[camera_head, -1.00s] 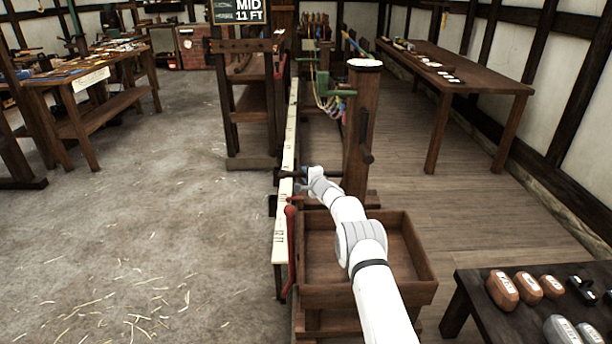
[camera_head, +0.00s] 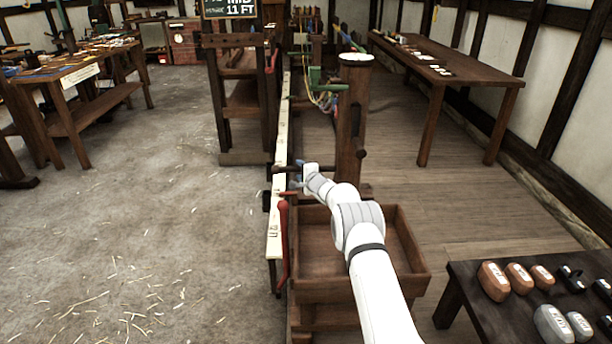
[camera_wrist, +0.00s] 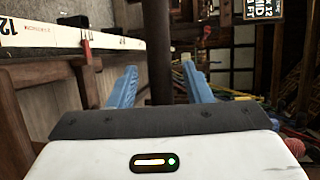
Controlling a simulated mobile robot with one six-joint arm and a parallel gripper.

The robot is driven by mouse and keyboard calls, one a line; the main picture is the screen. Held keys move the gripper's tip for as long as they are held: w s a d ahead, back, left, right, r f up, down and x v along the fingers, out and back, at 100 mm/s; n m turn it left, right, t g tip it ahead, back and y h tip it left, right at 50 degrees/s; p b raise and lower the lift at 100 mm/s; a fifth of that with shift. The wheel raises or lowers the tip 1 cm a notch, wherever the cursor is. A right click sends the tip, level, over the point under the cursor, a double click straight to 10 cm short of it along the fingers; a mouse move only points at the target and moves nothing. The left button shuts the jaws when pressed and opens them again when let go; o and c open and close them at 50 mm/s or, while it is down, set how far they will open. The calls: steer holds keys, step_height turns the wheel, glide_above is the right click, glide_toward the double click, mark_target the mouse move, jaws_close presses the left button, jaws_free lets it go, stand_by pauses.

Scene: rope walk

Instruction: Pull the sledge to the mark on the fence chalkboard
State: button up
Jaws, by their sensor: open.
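The sledge (camera_head: 412,268) is a dark wooden open box with an upright post (camera_head: 349,130) capped in white. A dark bar sticks out left from the post. My gripper (camera_head: 299,180) is beside the post at that bar, above the box's far left corner. In the wrist view its blue fingers (camera_wrist: 160,78) are apart, with a dark upright bar (camera_wrist: 160,45) between or just beyond them; I cannot tell which. The fence chalkboard (camera_head: 228,8) reads "MID" and "11 FT", its top cut off. It also shows partly in the wrist view (camera_wrist: 266,8).
A pale marked scale rail (camera_head: 281,150) runs along the sledge's left; a red pointer (camera_wrist: 87,46) stands on it near "12". A red lever (camera_head: 283,245) is at the box's left. A low table with labelled weights (camera_head: 493,282) is at right.

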steer(key=shift+p+v, duration=0.3)
steer(key=shift+v, duration=2.6)
steer(key=shift+d+r, duration=0.1)
steer(key=shift+r, duration=0.05)
steer(key=shift+c, duration=0.2)
